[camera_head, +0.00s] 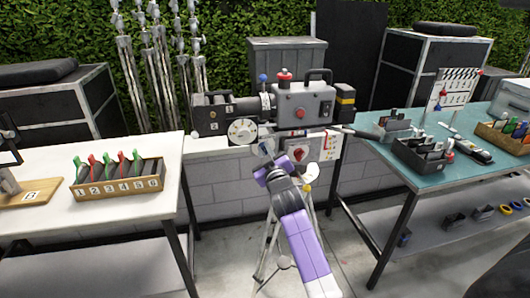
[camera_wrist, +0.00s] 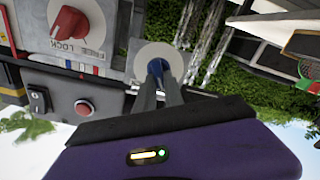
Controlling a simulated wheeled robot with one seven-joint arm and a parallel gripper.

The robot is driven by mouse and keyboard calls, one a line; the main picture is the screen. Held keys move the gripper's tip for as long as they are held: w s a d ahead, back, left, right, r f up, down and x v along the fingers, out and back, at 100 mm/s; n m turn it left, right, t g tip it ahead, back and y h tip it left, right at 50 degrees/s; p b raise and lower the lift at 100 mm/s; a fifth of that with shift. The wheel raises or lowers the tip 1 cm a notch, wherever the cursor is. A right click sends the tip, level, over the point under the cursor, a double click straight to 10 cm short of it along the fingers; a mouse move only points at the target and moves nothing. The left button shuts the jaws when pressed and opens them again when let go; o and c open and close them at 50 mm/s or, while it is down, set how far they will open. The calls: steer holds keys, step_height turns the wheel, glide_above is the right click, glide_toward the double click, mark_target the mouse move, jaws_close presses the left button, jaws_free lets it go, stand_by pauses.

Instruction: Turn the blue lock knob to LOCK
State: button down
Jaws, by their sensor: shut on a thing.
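The blue lock knob (camera_wrist: 156,67) sits in front of a round pale disc (camera_wrist: 143,57) in the wrist view. My gripper (camera_wrist: 158,82) is shut on it, with its two grey fingers on either side. The fingers cover part of the knob, and I cannot read its turn angle.
A red knob (camera_wrist: 72,24) on a plate marked LOCK is close beside, with a red button (camera_wrist: 84,107) below it. A teal table (camera_head: 375,170) with trays stands right.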

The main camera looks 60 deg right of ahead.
steer(key=shift+f+m, duration=0.1)
steer(key=shift+m, duration=0.2)
steer(key=m+b, duration=0.2)
steer(key=m, duration=0.1)
steer(key=m+b, duration=0.2)
steer(key=m, duration=0.2)
steer(key=m+b, duration=0.1)
steer(key=m, duration=0.3)
steer(key=shift+s+d+b, duration=0.3)
steer(key=shift+s+b, duration=0.1)
steer(key=c, duration=1.4)
jaws_free()
steer(key=shift+c, duration=0.2)
steer(key=b+v, duration=0.1)
steer(key=v, duration=0.6)
steer(key=shift+s+a, duration=0.25)
steer(key=shift+a, duration=0.05)
